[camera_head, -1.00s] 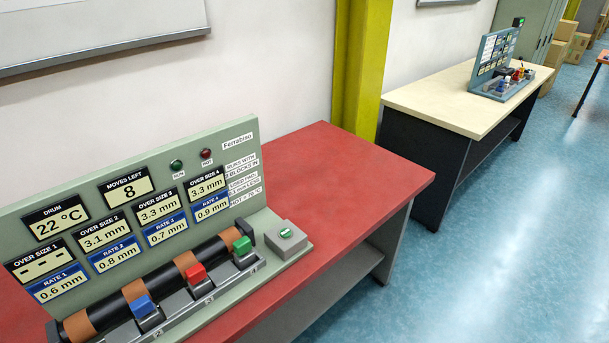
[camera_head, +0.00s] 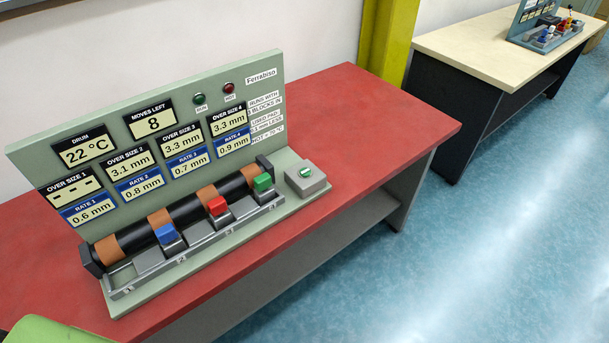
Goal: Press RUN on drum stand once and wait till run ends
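The drum stand (camera_head: 40,150) stands on the red table with a pale green back panel. Its dark drum (camera_head: 190,213) with orange bands lies along the front. The grey RUN box with a green button (camera_head: 305,172) sits at its right end. Blue (camera_head: 167,234), red (camera_head: 217,206) and green (camera_head: 262,182) blocks sit in slots 2, 3 and 4; slot 1 looks empty. Displays read DRUM 22 °C, MOVES LEFT 8 and OVER SIZE 1 dashes. The green RUN lamp (camera_head: 199,99) and red HOT lamp (camera_head: 229,88) look dark. Neither gripper is in view.
The red table (camera_head: 385,110) has free room right of the stand. A cream-topped table (camera_head: 465,45) with another panel device (camera_head: 545,25) stands beyond. Blue floor (camera_head: 500,240) is open at the right. A bright green rounded shape (camera_head: 50,332) enters at the lower left.

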